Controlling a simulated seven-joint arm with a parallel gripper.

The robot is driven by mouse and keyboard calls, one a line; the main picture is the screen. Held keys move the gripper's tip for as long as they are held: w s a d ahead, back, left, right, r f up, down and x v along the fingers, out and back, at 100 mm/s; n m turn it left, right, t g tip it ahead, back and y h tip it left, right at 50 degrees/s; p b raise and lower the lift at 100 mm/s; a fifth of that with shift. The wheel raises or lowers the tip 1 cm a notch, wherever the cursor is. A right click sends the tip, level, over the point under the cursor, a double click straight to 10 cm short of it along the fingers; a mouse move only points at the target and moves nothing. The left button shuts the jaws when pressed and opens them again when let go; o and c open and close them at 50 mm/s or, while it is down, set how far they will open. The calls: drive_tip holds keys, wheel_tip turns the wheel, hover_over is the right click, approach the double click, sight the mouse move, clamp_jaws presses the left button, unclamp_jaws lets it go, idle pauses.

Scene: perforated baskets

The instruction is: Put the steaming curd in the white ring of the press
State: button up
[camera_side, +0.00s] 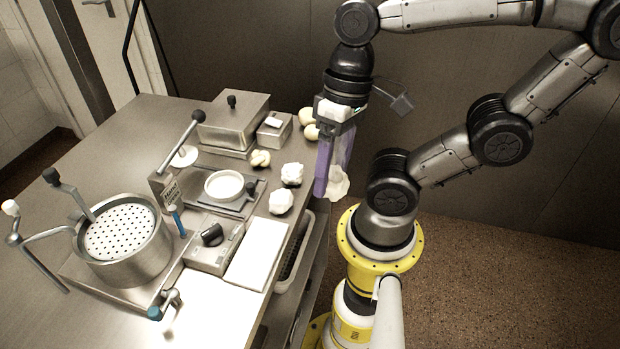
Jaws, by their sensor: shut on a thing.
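My gripper (326,186) has purple fingers and points down beside the right edge of the steel table. It is shut on a lumpy white curd (338,184), partly hidden behind the near finger. I cannot make out steam on it. The white ring (224,184) sits on the steel plate of the press, left of my gripper, and looks empty inside. The press lever (180,141) is tilted up, with a round white disc (185,156) beside the ring. Two more white lumps, one here (292,174) and one nearer (280,202), lie on the table between ring and gripper.
A perforated steel vat (120,232) with handles stands at left. A lidded steel box (234,122) and a small box (274,131) stand at the back. A knobbed box (213,250) and white board (257,253) are in front.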

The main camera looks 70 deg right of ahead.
drive_tip(key=w+d+r, duration=0.1)
drive_tip(key=w+d, duration=0.1)
drive_tip(key=w, duration=0.9)
drive_tip(key=w+d+r, duration=0.2)
drive_tip(key=w, duration=0.8)
drive_tip(key=shift+w+d+f, duration=0.3)
drive_tip(key=shift+w+f, duration=0.3)
drive_tip(key=shift+f, duration=1.65)
drive_tip(key=shift+w+d+f, duration=0.35)
drive_tip(key=shift+w+f, duration=0.25)
drive_tip(key=shift+f, duration=1.65)
drive_tip(key=shift+w+d+f, duration=0.3)
drive_tip(key=shift+w+f, duration=0.3)
drive_tip(key=shift+f, duration=1.65)
drive_tip(key=shift+f, duration=0.45)
drive_tip(key=o, duration=1.4)
